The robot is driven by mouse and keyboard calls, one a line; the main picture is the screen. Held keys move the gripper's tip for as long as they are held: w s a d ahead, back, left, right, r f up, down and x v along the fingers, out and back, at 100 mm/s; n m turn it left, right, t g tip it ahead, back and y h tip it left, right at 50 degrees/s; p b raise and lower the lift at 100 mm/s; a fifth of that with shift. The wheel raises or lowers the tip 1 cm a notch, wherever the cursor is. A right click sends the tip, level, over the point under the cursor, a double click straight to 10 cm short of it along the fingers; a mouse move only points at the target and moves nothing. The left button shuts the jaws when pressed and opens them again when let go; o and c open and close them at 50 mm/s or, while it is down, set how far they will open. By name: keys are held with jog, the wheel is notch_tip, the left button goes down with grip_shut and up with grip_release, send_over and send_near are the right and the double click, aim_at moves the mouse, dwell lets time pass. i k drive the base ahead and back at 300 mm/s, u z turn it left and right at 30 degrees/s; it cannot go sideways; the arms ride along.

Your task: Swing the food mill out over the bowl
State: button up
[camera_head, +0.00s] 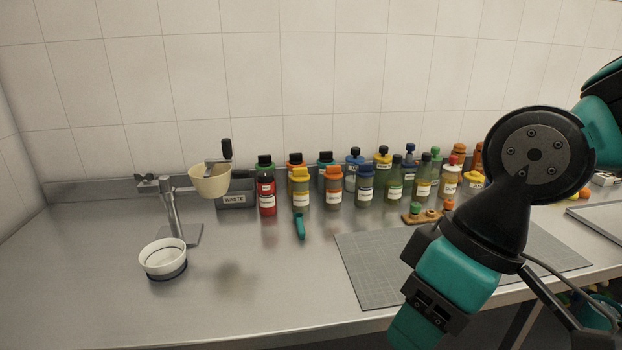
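The food mill (209,183) is a cream bowl with a black upright crank handle, in the left half of the head view. The white bowl (163,260) with a dark rim line sits on the counter in front of the post, to the lower left of the mill. The mill is not over the bowl. My arm fills the right side, far from both; its gripper end is outside the picture.
Rows of labelled bottles (333,187) stand along the back, right of the mill. A teal-handled object (300,226) lies before them. A grey gridded mat (372,270) lies at centre right. The steel counter (250,310) is clear between bowl and mat.

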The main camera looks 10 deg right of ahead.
aim_at(213, 181)
jog(key=u, duration=1.1)
jog(key=i, duration=1.5)
jog(key=z, duration=0.9)
jog(key=i, duration=0.2)
jog(key=z, duration=0.2)
